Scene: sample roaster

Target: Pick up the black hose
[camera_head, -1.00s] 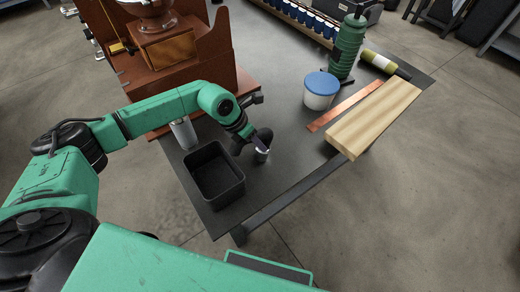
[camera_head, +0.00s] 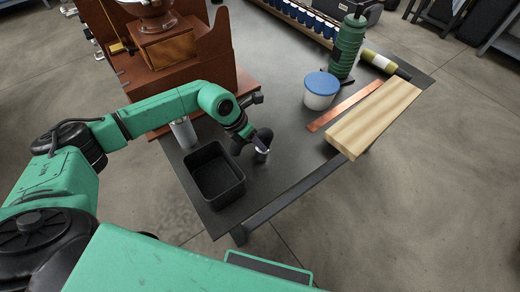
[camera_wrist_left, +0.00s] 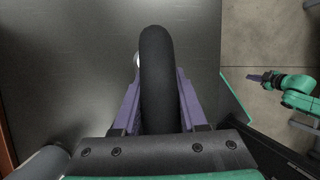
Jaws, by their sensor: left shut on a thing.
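The black hose (camera_wrist_left: 158,75) is a thick, curved dark tube in the left wrist view, standing between the two purple fingers of my left gripper (camera_wrist_left: 158,92). The gripper is shut on it. A small pale round part shows behind the hose's left edge. In the head view my left gripper (camera_head: 255,147) is low over the dark tabletop, right of the black bin. The hose (camera_head: 265,134) shows there as a dark shape with a silvery piece below it. I cannot tell whether the hose touches the table. My right gripper (camera_wrist_left: 258,77) appears small at the right of the left wrist view.
An open black bin (camera_head: 215,200) stands left of the gripper, near the table's front corner. A brown wooden machine (camera_head: 170,70) is behind. A blue-lidded white tub (camera_head: 320,90), copper strip (camera_head: 345,107), wooden block (camera_head: 375,118) and green cylinder (camera_head: 347,50) stand right.

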